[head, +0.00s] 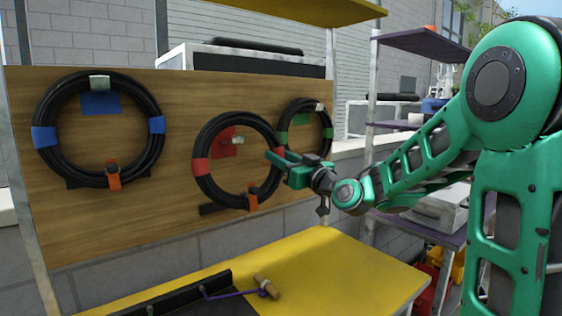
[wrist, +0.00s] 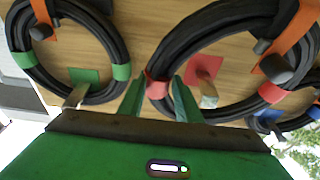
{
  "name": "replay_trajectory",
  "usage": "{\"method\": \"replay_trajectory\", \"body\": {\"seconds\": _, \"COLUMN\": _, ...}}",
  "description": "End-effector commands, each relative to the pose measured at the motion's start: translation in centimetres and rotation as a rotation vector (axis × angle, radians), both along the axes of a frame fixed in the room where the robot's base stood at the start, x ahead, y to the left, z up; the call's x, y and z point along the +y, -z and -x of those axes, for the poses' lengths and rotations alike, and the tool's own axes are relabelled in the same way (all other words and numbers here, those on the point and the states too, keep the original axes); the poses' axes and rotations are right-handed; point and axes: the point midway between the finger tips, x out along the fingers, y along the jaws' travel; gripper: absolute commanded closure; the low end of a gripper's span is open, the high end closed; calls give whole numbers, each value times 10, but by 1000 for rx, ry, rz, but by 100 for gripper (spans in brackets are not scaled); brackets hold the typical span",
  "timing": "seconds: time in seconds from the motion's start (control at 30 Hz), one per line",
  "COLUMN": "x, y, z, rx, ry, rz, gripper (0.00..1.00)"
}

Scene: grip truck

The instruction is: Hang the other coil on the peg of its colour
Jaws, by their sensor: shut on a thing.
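The red-banded black coil (head: 200,166) is in front of the middle of the wooden board. My gripper (head: 272,157) is shut on its right side, at a red band (wrist: 158,90) that shows between the fingers in the wrist view. The red patch (head: 221,138) and its pale peg (head: 238,140) show inside the ring; the peg is below the coil's top inner edge, with a gap. I cannot tell the coil's distance from the board. The blue-banded coil (head: 156,125) hangs at the blue patch (head: 100,103). The green-banded coil (head: 327,132) is at the green patch's peg (head: 319,107).
A yellow bench top (head: 340,275) lies below the board, with a black rail (head: 185,295) and a wooden-handled tool (head: 267,286) on it. A purple shelf rack (head: 400,125) stands at the right. Orange straps (head: 252,199) wrap the coil bottoms.

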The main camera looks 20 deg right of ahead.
Motion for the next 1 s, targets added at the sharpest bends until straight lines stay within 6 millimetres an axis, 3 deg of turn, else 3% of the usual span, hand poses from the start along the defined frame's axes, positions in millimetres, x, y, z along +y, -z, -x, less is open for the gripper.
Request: {"method": "replay_trajectory", "body": {"seconds": 1.0, "x": 14, "y": 0, "z": -41, "rx": -6, "ry": -2, "rz": -4, "gripper": 100}}
